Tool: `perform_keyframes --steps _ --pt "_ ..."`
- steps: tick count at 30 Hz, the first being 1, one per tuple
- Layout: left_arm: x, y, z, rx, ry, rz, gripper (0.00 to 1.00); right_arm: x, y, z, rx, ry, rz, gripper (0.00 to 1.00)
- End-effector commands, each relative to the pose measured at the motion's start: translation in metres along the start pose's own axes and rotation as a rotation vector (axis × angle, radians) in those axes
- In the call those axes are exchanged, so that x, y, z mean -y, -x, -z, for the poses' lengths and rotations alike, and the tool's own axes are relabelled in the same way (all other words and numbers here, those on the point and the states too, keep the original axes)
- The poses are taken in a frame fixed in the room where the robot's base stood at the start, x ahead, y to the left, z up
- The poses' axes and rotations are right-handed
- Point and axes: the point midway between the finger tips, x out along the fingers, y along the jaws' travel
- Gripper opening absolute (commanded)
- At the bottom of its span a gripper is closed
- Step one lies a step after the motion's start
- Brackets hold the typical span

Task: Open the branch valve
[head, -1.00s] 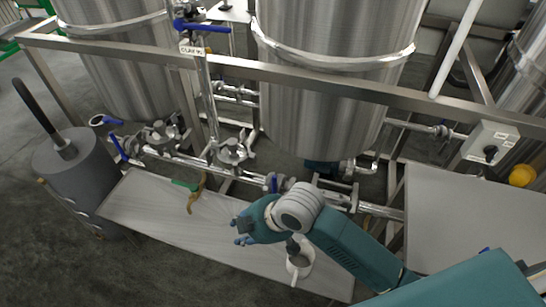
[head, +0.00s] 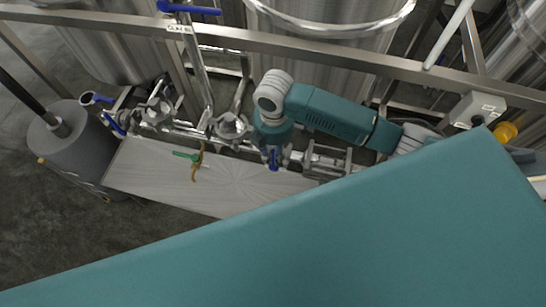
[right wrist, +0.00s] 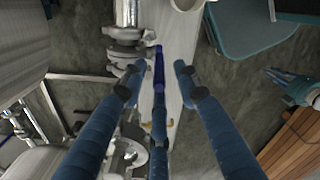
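A blue valve lever (head: 273,158) sits on the pipe run behind the bench, just below my right gripper (head: 271,138). In the right wrist view the blue lever (right wrist: 158,68) lies between the spread fingers of my right gripper (right wrist: 158,75). The fingers are apart, and I see no clear contact with the lever. In the head view the wrist hides most of the fingers. My left gripper (right wrist: 290,85) shows small at the right of the right wrist view, with its fingers apart and nothing seen in them.
Other blue levers are at the left pipe end (head: 114,124) and the upper pipe (head: 190,8). A green and yellow tool (head: 192,160) lies on the metal bench (head: 235,185). A grey cylinder (head: 75,140) stands left. Steel tanks and a frame rail (head: 330,58) stand behind.

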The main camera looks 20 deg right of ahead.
Motion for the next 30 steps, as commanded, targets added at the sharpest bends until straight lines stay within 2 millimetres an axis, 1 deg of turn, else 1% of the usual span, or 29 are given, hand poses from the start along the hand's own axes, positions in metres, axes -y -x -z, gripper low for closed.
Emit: perform_keyframes --steps 1,3,6,9,12,15,22,23,27,30 --pt "0.0 0.002 0.0 0.0 0.0 0.0 0.19 0.002 -0.01 0.0 0.002 0.0 0.004 0.31" --pt "0.0 0.004 0.0 0.0 0.0 0.0 0.19 0.001 -0.024 0.0 0.001 -0.001 0.003 0.31" --pt "0.0 0.005 0.001 0.0 0.0 0.0 0.19 0.001 -0.041 0.0 0.002 0.0 0.002 0.31" --pt "0.0 0.005 0.002 -0.001 0.0 0.0 0.19 0.0 -0.053 0.0 0.0 -0.001 0.001 0.31" --pt "0.0 0.006 0.002 -0.002 0.0 0.0 0.19 0.0 -0.061 0.0 0.001 -0.001 0.0 0.31" --pt "0.0 0.006 0.003 -0.002 0.0 0.0 0.19 0.0 -0.065 0.0 0.0 0.001 -0.002 0.31" --pt "0.0 0.006 0.002 -0.001 0.0 0.0 0.19 0.0 -0.066 0.0 0.0 0.001 -0.003 0.31" --pt "0.0 0.006 0.002 -0.001 0.0 0.0 0.19 0.0 -0.066 0.0 0.0 0.001 -0.003 0.29" --pt "0.0 0.006 0.002 -0.001 0.0 0.0 0.19 0.0 -0.066 0.0 0.0 0.001 -0.003 0.01" --pt "0.0 0.006 0.002 -0.001 0.0 0.0 0.19 0.0 -0.066 0.0 0.0 0.001 -0.003 0.0"
